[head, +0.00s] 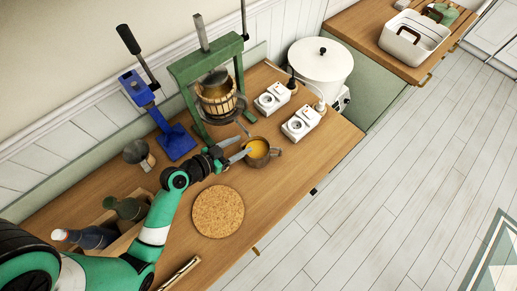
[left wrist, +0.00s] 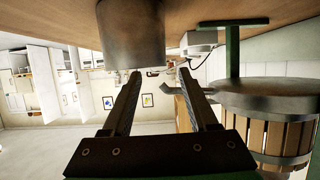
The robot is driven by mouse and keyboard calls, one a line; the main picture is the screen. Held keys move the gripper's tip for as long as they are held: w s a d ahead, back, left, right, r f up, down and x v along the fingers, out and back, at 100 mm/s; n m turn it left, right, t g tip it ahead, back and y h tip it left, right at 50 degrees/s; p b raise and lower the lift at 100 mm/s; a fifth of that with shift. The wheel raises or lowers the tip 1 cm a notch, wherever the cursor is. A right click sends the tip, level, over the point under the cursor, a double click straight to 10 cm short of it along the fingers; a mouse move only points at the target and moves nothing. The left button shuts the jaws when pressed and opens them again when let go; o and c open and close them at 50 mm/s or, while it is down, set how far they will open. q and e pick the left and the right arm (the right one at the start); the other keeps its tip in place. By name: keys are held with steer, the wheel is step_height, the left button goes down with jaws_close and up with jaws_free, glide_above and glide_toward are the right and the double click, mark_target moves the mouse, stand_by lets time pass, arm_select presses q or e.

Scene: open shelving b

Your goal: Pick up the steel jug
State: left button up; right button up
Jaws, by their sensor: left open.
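The steel jug (head: 251,162) stands upright on the wooden counter, with orange liquid inside and its handle on the right. My left gripper (head: 241,149) is open and empty, its fingers pointing at the jug's left side. In the left wrist view, which is upside down, the jug (left wrist: 130,32) hangs as a dark grey cylinder at the top. The open left gripper (left wrist: 161,76) shows there with one fingertip overlapping the jug's rim area; I cannot tell whether they touch. The jug is off to the left of the gap between the fingers. My right gripper is not in view.
A green press (head: 187,72) with a slatted basket (head: 218,104) stands just behind the gripper. White socket boxes (head: 301,124) and a white pot (head: 321,62) are to the right. A cork mat (head: 218,211) lies in front; bottles (head: 130,209) stand left.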

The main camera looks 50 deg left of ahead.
mark_target(255, 137)
arm_select(q)
steer(key=x, duration=0.5)
steer(key=shift+w+a+f, duration=0.1)
steer(key=shift+w+f, duration=0.1)
steer(key=shift+w, duration=0.1)
jaws_close()
stand_by(1.2)
